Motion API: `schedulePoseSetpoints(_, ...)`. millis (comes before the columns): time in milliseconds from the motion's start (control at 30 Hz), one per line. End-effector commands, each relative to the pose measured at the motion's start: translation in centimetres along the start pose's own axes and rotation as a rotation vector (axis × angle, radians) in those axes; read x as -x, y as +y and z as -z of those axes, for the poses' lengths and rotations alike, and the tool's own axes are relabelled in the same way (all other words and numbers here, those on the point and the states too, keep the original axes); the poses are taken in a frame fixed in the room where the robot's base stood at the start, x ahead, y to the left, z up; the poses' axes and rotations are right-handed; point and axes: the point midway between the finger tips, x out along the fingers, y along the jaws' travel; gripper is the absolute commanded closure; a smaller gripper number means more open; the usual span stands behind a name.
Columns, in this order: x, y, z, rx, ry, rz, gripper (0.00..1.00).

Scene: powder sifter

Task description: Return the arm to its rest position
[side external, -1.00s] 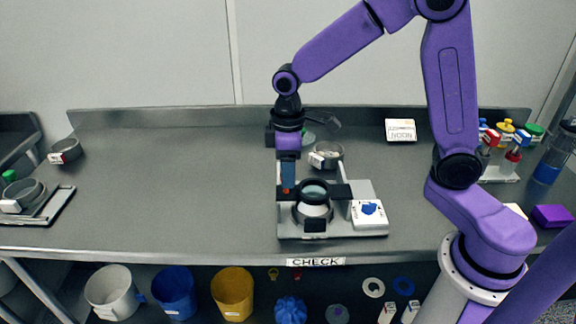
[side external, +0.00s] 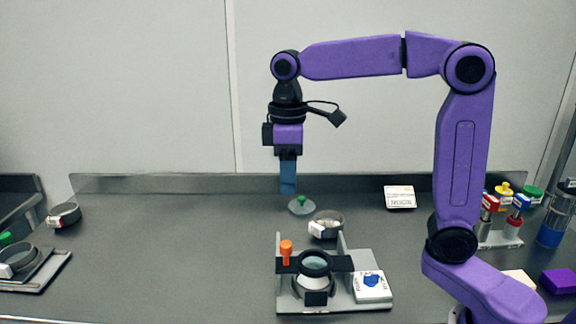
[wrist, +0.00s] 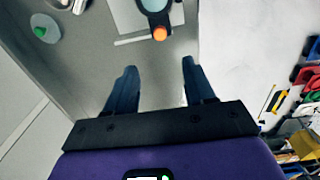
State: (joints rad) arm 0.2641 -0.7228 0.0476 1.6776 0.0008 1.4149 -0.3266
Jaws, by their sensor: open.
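My gripper (side external: 288,192) is raised well above the table, pointing down. In the wrist view my gripper (wrist: 156,85) shows its two blue fingers apart with nothing between them. Below it stands the sifter fixture (side external: 345,301), a grey base with two uprights, a black ring holder (side external: 315,265) with a clear lens-like centre, and an orange knob (side external: 286,247). The orange knob also shows in the wrist view (wrist: 160,33), beyond the fingertips. A white box with a blue mark (side external: 371,287) sits on the right of the base.
A lid with a green knob (side external: 301,206) and a grey ring (side external: 326,224) lie behind the fixture. A white labelled card (side external: 400,197) lies at the back. Coloured-top bottles (side external: 503,215) stand in a rack at right. A purple block (side external: 559,281) is far right.

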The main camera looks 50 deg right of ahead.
Motion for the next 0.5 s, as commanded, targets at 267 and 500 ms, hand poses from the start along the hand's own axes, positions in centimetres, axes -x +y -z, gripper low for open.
schedulePoseSetpoints(267, 1.6, 0.0, 0.0, 0.0, 0.0, 0.0, 0.46)
schedulePoseSetpoints(500, 1.6, 0.0, 0.0, 0.0, 0.0, 0.0, 0.46)
